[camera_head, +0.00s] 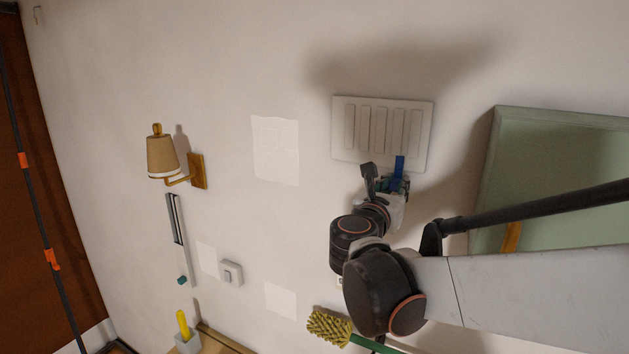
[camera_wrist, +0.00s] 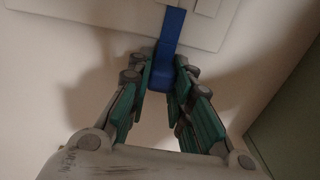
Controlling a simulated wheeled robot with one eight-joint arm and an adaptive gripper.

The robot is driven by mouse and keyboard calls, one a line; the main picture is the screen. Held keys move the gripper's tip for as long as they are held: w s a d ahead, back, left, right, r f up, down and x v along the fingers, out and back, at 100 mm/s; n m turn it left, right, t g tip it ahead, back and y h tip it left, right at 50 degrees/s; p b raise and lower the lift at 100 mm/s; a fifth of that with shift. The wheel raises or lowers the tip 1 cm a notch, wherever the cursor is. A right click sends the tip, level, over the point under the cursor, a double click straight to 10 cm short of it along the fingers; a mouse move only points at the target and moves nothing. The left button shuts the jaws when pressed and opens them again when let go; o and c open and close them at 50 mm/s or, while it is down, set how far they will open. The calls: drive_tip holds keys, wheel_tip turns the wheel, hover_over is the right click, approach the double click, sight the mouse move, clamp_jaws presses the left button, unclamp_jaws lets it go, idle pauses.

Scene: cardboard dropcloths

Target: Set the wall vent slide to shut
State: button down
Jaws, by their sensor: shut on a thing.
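The wall vent (camera_head: 347,117) is a pale rectangular plate with several slots, fixed to the wall right of centre in the head view. Its lower edge (camera_wrist: 110,32) shows at the top of the wrist view. A blue slide tab (camera_head: 400,163) hangs at the vent's lower right, and it also shows in the wrist view (camera_wrist: 171,35). My gripper (camera_wrist: 162,82) is shut on the lower end of the blue tab, with a green-lined finger on each side. The slot behind the tab is partly hidden.
A green-grey framed panel (camera_head: 545,150) is on the wall to the right, close to my arm. A wall lamp (camera_head: 162,157), a switch (camera_head: 230,273) and paper sheets (camera_head: 276,150) are to the left. A yellow brush (camera_head: 328,327) is below. Bare wall lies around the vent.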

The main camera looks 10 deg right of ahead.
drive_tip(key=c, duration=1.7)
unclamp_jaws()
drive_tip(key=shift+s+a+r, duration=0.1)
drive_tip(key=shift+s, duration=0.15)
drive_tip(key=shift+o, duration=1.3)
drive_tip(key=shift+d, duration=0.25)
drive_tip(key=shift+a, duration=0.25)
